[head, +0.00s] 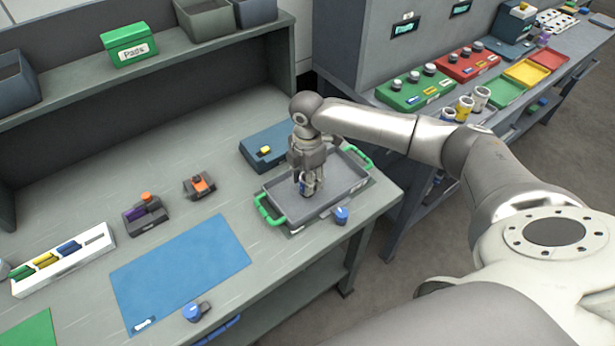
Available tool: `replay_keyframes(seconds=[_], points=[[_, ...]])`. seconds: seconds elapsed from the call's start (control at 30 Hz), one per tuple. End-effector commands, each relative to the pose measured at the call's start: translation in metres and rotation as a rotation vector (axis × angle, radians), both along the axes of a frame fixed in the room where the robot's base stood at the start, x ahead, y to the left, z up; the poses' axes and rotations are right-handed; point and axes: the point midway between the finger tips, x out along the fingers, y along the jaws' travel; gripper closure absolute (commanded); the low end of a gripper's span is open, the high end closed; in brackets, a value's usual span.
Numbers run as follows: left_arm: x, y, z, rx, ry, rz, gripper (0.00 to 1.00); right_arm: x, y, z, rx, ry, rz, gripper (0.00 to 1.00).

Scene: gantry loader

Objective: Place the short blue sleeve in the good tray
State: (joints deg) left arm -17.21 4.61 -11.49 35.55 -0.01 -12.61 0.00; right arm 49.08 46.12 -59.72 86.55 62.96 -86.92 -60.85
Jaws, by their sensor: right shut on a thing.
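My right gripper (307,181) points down over the grey tray with green handles (336,201) on the near bench. It is shut on a small piece, seemingly the short blue sleeve (308,190), which shows pale and dark blue between the fingers. The fingers hide most of it, and I cannot tell whether it touches the tray floor. A green tray (501,92), a yellow tray (526,73) and a red tray (548,59) lie in a row on the far right bench. No label marks which is the good tray. My left gripper is not in view.
A blue-topped knob (341,215) stands by the tray's front corner. A dark blue box (270,148) lies behind the tray. A blue mat (182,272) and a white rack (62,260) are left. Several cups (481,97) stand at the far bench's edge. Floor separates the benches.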

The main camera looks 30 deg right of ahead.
Motion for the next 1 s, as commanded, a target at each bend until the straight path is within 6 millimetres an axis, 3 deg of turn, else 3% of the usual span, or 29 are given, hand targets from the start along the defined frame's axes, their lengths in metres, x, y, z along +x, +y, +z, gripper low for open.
replay_keyframes(seconds=[0.03,0.07,0.2,0.63,1.0], points=[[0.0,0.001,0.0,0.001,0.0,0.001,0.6,0.0,0.0,-0.002,0.001,0.0,0.0,0.95],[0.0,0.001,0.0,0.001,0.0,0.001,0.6,0.0,0.0,-0.001,0.0,0.001,0.0,0.6],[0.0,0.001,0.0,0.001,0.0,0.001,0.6,0.0,0.0,-0.001,0.0,0.001,0.0,0.43],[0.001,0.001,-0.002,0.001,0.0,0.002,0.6,0.0,0.0,0.007,0.001,-0.002,0.0,0.43],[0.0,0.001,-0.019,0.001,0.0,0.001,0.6,0.001,0.0,0.081,0.001,-0.004,0.001,0.43]])
